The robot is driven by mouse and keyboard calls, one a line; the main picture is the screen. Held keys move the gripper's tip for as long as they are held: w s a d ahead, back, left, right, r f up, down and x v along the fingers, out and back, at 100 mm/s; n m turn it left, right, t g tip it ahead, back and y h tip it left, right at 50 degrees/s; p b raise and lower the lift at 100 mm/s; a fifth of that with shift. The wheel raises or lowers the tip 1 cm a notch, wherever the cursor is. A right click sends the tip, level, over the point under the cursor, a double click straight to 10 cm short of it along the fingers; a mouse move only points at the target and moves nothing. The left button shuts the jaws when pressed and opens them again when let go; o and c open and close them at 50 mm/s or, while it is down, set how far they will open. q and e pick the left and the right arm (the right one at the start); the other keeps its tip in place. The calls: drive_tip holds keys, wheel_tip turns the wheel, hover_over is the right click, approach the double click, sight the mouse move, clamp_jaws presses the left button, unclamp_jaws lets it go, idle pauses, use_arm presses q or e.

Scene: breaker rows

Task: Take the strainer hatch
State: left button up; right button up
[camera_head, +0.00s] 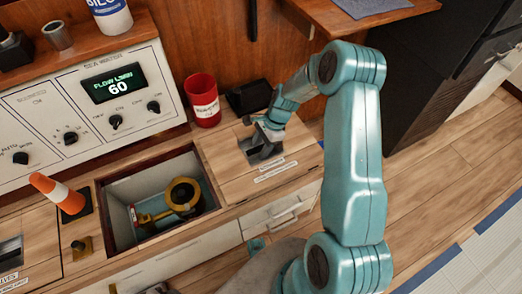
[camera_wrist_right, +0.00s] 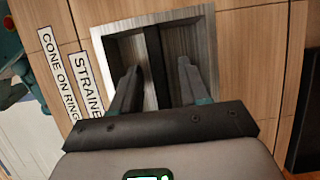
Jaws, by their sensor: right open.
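The strainer hatch (camera_head: 225,160) is a light wooden panel with a square recessed pull, right of an open compartment in the head view. Its label starts with "STRAINE" in the wrist view, where the wood (camera_wrist_right: 245,60) fills most of the picture. A dark bar (camera_wrist_right: 155,65) crosses the metal recess (camera_wrist_right: 125,45). My right gripper (camera_head: 258,142) is open at the recess. In the wrist view its fingers (camera_wrist_right: 157,88) stand on either side of the bar, with gaps visible. Contact cannot be told. My left gripper is not in view.
The open compartment (camera_head: 118,195) holds a yellow ring fitting (camera_head: 184,194). A red cup (camera_head: 203,98) and a dark box (camera_head: 248,97) stand behind the hatch. A control panel (camera_head: 80,105) rises at the back left.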

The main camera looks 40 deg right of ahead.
drive_tip(key=shift+f, duration=0.2)
idle(0.4)
clamp_jaws()
drive_tip(key=shift+w+r, duration=0.1)
idle(1.1)
